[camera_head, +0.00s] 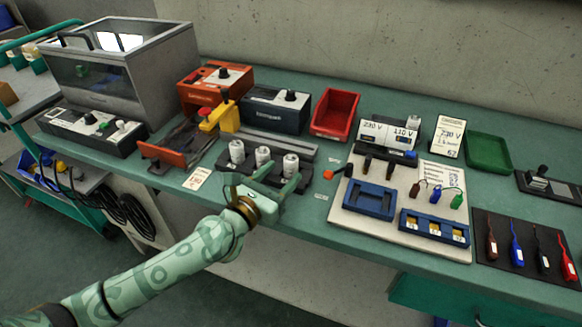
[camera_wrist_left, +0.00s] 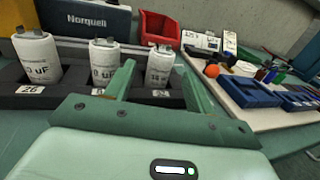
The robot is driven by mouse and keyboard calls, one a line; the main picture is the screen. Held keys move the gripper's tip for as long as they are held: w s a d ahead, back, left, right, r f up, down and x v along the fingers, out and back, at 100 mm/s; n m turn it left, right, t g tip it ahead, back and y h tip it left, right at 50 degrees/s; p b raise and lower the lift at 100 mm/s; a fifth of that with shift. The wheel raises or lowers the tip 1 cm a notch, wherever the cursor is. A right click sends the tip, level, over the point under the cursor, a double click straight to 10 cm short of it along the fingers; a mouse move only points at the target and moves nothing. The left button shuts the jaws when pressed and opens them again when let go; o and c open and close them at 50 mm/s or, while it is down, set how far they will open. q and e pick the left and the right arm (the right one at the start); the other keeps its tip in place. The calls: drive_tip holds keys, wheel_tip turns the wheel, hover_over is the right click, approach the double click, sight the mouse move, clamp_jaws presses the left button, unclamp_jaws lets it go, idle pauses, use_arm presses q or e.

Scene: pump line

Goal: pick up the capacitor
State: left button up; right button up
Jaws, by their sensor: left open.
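Three white cylindrical capacitors stand upright in a dark holder (camera_wrist_left: 70,98): a left one (camera_head: 237,151), a middle one (camera_head: 262,156) and a right one (camera_head: 290,165). In the left wrist view they show as the left (camera_wrist_left: 38,58), middle (camera_wrist_left: 104,62) and right (camera_wrist_left: 160,66) ones, with printed labels. My left gripper (camera_head: 283,177) is open and empty at the front of the holder. In the wrist view its fingers (camera_wrist_left: 156,68) point toward the right capacitor, which shows between them; the middle one is left of the left finger. I cannot tell whether the fingers touch anything. My right gripper is out of view.
A red bin (camera_head: 335,112) and a dark-blue-fronted box (camera_head: 275,109) stand behind. A pale board (camera_head: 345,215) with blue trays (camera_head: 370,199) lies to the right. The bench's front edge runs below.

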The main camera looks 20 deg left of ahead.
sight(287, 168)
use_arm(q)
drive_tip(key=b+x, duration=0.1)
drive_tip(key=x, duration=0.3)
drive_tip(key=shift+w+d+f, duration=0.1)
drive_tip(key=shift+w, duration=0.25)
drive_tip(key=c, duration=1)
